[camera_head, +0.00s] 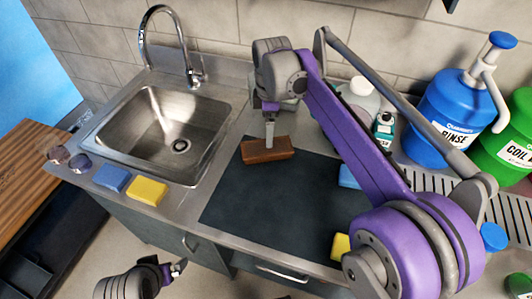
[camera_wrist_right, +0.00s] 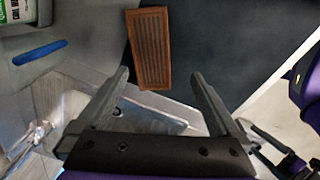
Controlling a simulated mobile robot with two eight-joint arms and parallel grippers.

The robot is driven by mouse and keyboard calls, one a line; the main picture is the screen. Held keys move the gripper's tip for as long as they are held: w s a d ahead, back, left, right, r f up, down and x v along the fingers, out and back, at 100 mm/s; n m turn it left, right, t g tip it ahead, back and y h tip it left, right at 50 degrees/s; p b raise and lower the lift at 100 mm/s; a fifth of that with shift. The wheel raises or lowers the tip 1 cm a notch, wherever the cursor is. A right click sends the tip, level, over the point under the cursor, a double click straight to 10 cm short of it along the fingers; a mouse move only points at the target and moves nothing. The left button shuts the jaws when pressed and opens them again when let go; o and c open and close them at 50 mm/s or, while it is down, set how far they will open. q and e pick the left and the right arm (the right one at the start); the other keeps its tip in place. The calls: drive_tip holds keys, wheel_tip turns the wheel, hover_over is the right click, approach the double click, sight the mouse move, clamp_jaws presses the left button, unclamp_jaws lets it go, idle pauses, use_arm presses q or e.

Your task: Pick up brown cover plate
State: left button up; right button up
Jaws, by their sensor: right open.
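The brown cover plate (camera_head: 278,153) is a small rectangular slatted piece on the dark mat, near the mat's back left edge. The right wrist view shows its ribbed face (camera_wrist_right: 150,45), just beyond the open fingers and apart from them there. My right gripper (camera_head: 270,130) points down at the plate in the head view; whether it touches is unclear. Its two fingers also show spread and empty in the right wrist view (camera_wrist_right: 160,80). My left gripper (camera_head: 177,268) is low at the lower left, in front of the counter; its jaw opening is too small to judge.
A steel sink (camera_head: 165,130) with a tall faucet lies left of the dark mat (camera_head: 265,205). Blue (camera_head: 112,178) and yellow (camera_head: 148,191) sponges sit at the counter's front left. A blue rinse jug (camera_head: 443,115) and green jug (camera_head: 508,145) stand right. Mid-mat is clear.

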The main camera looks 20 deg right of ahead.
drive_tip(key=w+n, duration=0.2)
hover_over(267, 150)
drive_tip(key=w, duration=0.1)
drive_tip(key=shift+g, duration=0.3)
wheel_tip(267, 150, down, 5)
drive_tip(key=shift+w+f+b, duration=0.1)
drive_tip(key=shift+w+b, duration=0.05)
drive_tip(key=shift+b, duration=0.25)
drive_tip(key=shift+d+f, duration=0.1)
drive_tip(key=shift+f, duration=3.1)
drive_tip(key=shift+c, duration=0.2)
drive_tip(key=shift+r, duration=0.1)
drive_tip(key=c, duration=1.3)
